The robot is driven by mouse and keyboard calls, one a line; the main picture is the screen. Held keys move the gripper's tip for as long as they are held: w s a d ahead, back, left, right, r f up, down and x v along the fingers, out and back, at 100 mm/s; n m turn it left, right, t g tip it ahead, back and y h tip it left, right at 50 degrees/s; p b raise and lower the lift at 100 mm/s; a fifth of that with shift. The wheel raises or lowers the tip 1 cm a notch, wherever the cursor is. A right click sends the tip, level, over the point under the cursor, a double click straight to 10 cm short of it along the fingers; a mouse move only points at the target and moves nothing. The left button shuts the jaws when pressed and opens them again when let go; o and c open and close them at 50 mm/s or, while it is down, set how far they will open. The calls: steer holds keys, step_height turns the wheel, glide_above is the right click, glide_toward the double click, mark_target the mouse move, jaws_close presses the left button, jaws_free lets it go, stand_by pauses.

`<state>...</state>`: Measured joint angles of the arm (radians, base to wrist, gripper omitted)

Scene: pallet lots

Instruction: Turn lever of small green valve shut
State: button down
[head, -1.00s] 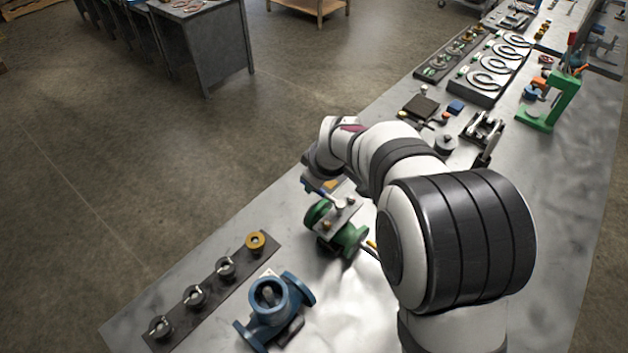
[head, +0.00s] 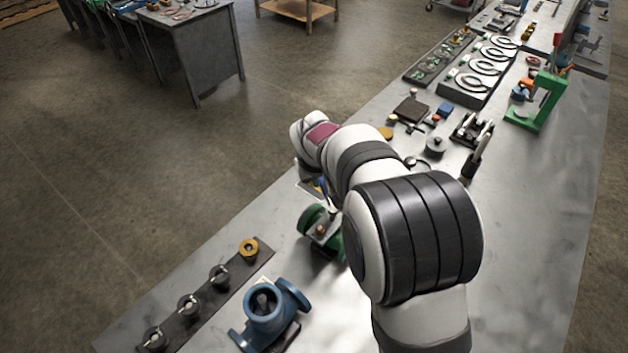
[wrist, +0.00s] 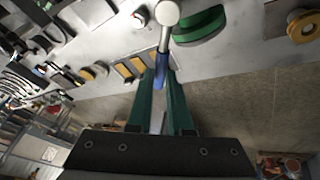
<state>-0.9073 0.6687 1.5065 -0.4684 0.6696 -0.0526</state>
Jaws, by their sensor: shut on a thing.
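The small green valve (head: 314,219) stands on the grey bench, partly hidden behind my arm in the head view. Part of its green body (wrist: 202,26) shows at the top of the wrist view. Its lever has a pale metal shaft with a round end (wrist: 166,14) and a blue grip (wrist: 161,70). My gripper (wrist: 162,76) has two green fingers shut on the blue grip, one on each side. The exact lever angle cannot be told.
A larger blue valve (head: 270,314) stands to the left and nearer. A dark strip (head: 205,300) with several round fittings lies along the bench's left edge. A green press (head: 541,103) and other parts crowd the far bench. Open floor lies left.

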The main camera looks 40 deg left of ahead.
steer(key=shift+w+d+m+h, duration=0.55)
steer(key=shift+d+m+h, duration=0.25)
steer(key=shift+m, duration=0.95)
steer(key=shift+w+d+m+h, duration=0.6)
steer(key=shift+d+m, duration=0.25)
steer(key=shift+m, duration=0.95)
steer(key=shift+w+d+m+h, duration=0.45)
steer(key=shift+d+m+h, duration=0.4)
steer(key=shift+m, duration=0.9)
steer(key=c, duration=0.8)
jaws_free()
steer(key=shift+c, duration=0.2)
steer(key=v, duration=1.6)
